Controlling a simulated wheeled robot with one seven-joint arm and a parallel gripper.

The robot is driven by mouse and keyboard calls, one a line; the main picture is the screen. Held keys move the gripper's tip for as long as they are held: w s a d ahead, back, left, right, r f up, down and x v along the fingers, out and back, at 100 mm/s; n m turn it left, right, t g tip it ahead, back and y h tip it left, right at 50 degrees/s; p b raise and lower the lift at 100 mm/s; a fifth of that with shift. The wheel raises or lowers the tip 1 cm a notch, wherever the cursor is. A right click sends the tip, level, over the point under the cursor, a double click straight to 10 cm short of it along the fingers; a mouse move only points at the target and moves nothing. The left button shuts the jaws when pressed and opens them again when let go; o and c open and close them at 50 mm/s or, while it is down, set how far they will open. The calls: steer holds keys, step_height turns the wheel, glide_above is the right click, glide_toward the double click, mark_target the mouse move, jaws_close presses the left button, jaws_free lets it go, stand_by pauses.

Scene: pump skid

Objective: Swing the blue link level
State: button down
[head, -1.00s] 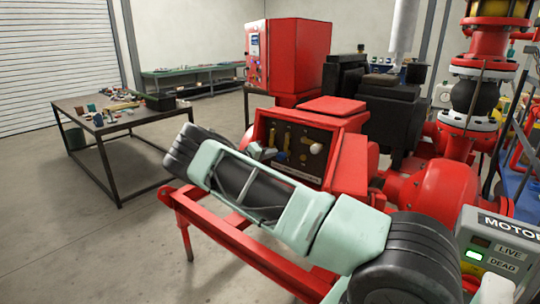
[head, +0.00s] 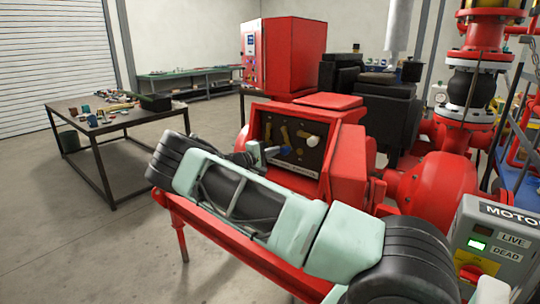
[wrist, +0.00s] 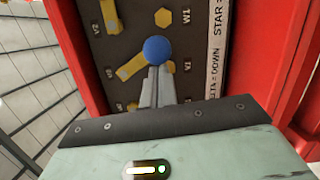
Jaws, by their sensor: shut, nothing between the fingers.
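The terminal panel (head: 300,150) is a dark plate in a red box. In the wrist view, the blue link (wrist: 130,69) appears as a brass bar with a round blue knob (wrist: 157,49). It slants, with the knob at its upper right end. My gripper (wrist: 155,76) is shut and empty, with its fingertips just below the knob; I cannot tell whether they touch it. In the head view my gripper (head: 270,153) is small and close to the panel, and the blue knob (head: 285,150) is partly hidden.
Red box walls (wrist: 278,60) flank the panel. A grey motor box (head: 497,240) stands at the right. A cluttered table (head: 110,112) is at the left, with open floor before it.

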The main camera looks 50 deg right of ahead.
mark_target(284, 153)
steer(key=n, duration=0.1)
steer(key=s+n, duration=0.1)
steer(key=n, duration=0.1)
steer(key=shift+s+r+h, duration=0.15)
steer(key=shift+s+h, duration=0.15)
steer(key=n, duration=0.1)
steer(key=s+n, duration=0.1)
steer(key=n, duration=0.1)
steer(key=shift+s+d+r+t+h, duration=0.1)
steer(key=shift+s+r+t+h, duration=0.1)
steer(key=shift+r+t+h, duration=0.15)
steer(key=n, duration=0.2)
steer(key=s+r+n+t+p, duration=0.1)
steer(key=shift+s+r+n+h+p, duration=0.2)
steer(key=shift+n+h+p, duration=0.1)
steer(key=shift+n+h, duration=0.1)
steer(key=shift+s+d+r+n+t+p, duration=0.1)
steer(key=shift+s+r+n+t+p, duration=0.2)
steer(key=shift+n, duration=0.55)
steer(key=shift+s+r+n+g+p, duration=0.1)
steer(key=shift+r+n+p, duration=0.25)
steer(key=shift+n, duration=0.5)
steer(key=shift+f, duration=0.1)
